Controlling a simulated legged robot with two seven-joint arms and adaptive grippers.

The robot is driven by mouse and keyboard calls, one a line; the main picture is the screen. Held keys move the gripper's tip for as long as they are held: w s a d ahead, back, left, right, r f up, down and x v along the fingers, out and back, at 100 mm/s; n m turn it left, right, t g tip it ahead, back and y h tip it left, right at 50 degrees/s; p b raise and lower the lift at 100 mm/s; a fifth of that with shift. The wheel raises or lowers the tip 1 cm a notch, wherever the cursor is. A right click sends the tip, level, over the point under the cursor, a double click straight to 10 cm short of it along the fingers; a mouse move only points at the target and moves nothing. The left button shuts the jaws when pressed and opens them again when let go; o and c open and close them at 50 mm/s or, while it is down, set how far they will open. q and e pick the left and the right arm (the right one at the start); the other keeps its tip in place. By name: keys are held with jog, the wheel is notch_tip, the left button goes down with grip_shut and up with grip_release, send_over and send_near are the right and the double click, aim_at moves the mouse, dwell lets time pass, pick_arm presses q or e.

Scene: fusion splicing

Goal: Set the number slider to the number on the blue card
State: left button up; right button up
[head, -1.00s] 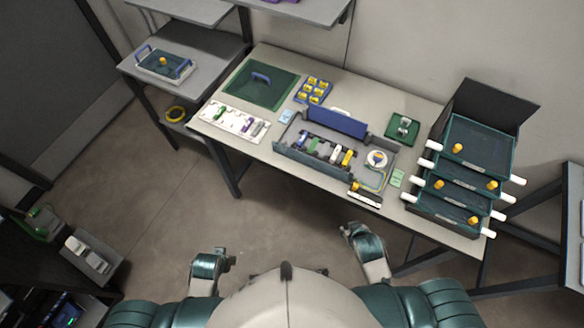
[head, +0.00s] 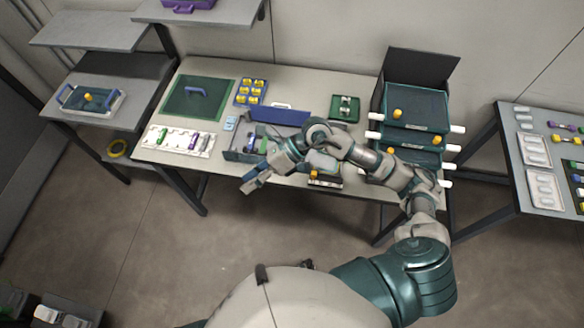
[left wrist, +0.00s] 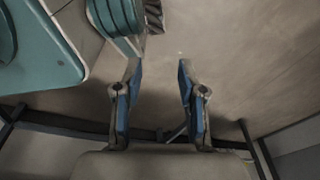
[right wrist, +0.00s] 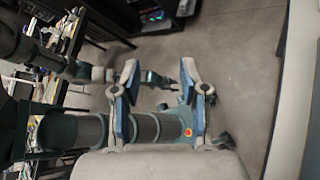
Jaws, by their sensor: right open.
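A small light blue card (head: 230,123) lies on the workbench in the head view, left of the grey tool tray; its number is too small to read. A dark bar with a white strip (head: 325,182) and a yellow-orange knob (head: 313,174) lies at the bench's front edge; it looks like the number slider. My right gripper (head: 246,183) is open and empty in front of the tray, left of the bar. My right arm hides part of the tray. My left gripper (left wrist: 159,68) is open and empty over the floor in the left wrist view.
The grey tray (head: 238,155) has a blue panel (head: 277,115) behind it. A green mat (head: 185,98), a yellow-part holder (head: 243,92) and a white strip board (head: 160,138) lie left and behind. Stacked green drawers (head: 430,105) stand right. Another table (head: 510,150) is farther right.

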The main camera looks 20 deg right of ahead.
jog(key=w+d+f+n+t+h, duration=0.1)
jog(key=w+d+f+h, duration=0.3)
jog(key=d+h, duration=0.5)
jog(key=m+h, duration=0.1)
jog(key=h, duration=0.3)
send_over(316, 172)
notch_tip(316, 172, down, 6)
jog(key=f, duration=0.3)
jog(key=a+f, duration=0.1)
jog(key=f, duration=0.5)
jog(key=shift+a+f, duration=0.25)
jog(key=shift+d+f, duration=0.4)
jog(key=shift+f, duration=0.1)
jog(key=shift+d+f, duration=0.1)
jog(key=shift+d, duration=0.2)
jog(key=shift+a, duration=0.35)
jog(key=c, duration=0.8)
pick_arm(q)
jog(key=s+a+f, duration=0.3)
jog(key=s+f, duration=0.2)
jog(key=s, duration=0.4)
jog(key=shift+s+g, duration=0.3)
pick_arm(e)
jog(key=shift+a, duration=0.1)
grip_shut()
